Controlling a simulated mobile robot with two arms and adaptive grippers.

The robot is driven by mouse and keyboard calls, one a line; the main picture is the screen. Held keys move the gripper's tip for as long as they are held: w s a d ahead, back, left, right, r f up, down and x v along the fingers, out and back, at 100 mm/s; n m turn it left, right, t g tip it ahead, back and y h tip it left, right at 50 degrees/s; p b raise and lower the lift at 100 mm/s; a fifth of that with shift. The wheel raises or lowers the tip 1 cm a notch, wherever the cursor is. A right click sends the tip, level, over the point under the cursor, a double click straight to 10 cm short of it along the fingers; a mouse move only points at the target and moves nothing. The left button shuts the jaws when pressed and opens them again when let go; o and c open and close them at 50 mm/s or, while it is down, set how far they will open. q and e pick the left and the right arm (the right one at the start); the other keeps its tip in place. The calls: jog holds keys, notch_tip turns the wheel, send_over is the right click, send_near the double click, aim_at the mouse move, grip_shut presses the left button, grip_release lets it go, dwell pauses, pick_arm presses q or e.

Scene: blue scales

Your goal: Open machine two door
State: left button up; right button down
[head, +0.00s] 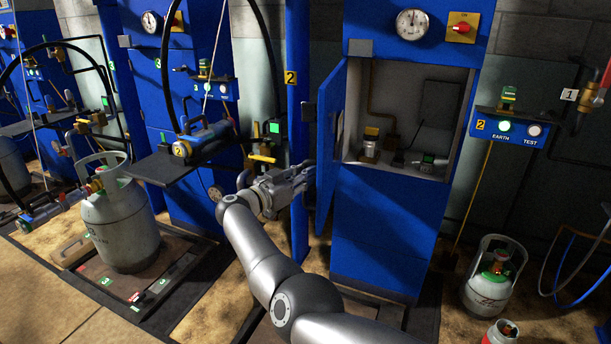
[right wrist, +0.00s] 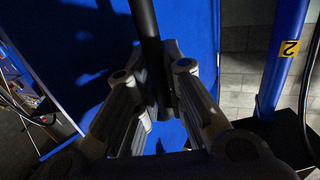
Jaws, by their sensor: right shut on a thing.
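Machine two (head: 385,225) is a tall blue cabinet with a gauge on top. Its blue door (head: 331,130) is hinged at the left and stands swung outward, so the pale interior (head: 410,95) shows. My right gripper (head: 306,176) is at the outer side of the door, near its lower part. In the right wrist view the fingers (right wrist: 160,100) close around a dark upright bar (right wrist: 147,28) in front of the blue door panel (right wrist: 195,65). The exact contact is in shadow. My left gripper is out of view.
A blue post (head: 297,120) with a yellow "2" label stands left of the door, close to my gripper. A grey gas cylinder (head: 122,225) stands on a scale at left. Another cylinder (head: 490,290) stands on the floor at right. A control box (head: 510,129) sits right of the cabinet.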

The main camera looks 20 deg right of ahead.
jog(key=shift+a+f, duration=0.15)
jog(key=c, duration=1.5)
grip_release()
